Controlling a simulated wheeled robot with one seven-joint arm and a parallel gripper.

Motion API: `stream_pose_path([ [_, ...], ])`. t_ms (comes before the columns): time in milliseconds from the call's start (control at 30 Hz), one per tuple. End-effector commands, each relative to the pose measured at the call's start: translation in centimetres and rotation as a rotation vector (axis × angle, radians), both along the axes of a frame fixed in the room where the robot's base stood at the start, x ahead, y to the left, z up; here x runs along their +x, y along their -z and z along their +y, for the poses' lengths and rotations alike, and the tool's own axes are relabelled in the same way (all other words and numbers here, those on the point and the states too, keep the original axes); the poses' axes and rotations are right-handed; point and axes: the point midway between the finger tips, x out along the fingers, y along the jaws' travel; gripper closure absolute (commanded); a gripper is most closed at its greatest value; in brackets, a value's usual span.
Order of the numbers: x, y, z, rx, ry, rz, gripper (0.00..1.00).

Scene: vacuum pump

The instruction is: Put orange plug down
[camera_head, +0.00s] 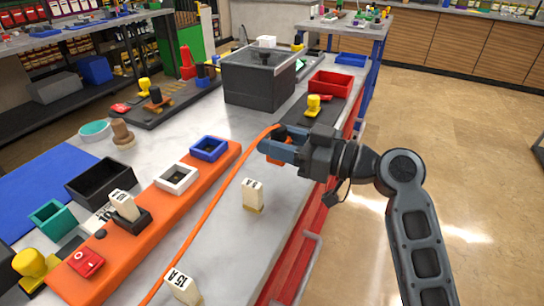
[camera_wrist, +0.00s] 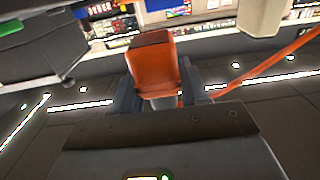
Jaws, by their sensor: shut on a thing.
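The orange plug (camera_wrist: 153,62) is held between the two fingers of my gripper (camera_wrist: 155,98) in the wrist view. In the head view my gripper (camera_head: 273,148) is shut on the plug (camera_head: 279,153), which is mostly hidden by the fingers. An orange cable (camera_head: 207,217) runs from the plug down along the grey worktop (camera_head: 225,240) toward the bottom of the picture. The gripper is near the right edge of the bench. I cannot tell exactly how high the plug is above the worktop.
An orange board (camera_head: 155,208) with a blue socket frame (camera_head: 209,149), white socket frame (camera_head: 177,178) and red switch (camera_head: 86,262) lies left. Cream blocks labelled "A" (camera_head: 253,195) and "15A" (camera_head: 182,287) stand on the worktop. A dark box (camera_head: 260,88) and red bin (camera_head: 331,84) stand behind.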

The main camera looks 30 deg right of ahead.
Motion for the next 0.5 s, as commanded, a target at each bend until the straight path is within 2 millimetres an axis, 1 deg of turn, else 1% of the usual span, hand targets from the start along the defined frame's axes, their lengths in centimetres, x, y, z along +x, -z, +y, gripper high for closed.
stream_pose_path([
  [100,0.8,0.6,0.7,-0.001,0.001,-0.001,0.87],
  [233,1.0,1.4,1.0,0.000,0.000,0.001,0.87],
  [400,1.0,3.8,0.9,0.001,0.001,0.002,0.87],
  [500,1.0,4.6,0.9,-0.001,0.001,0.001,0.87],
])
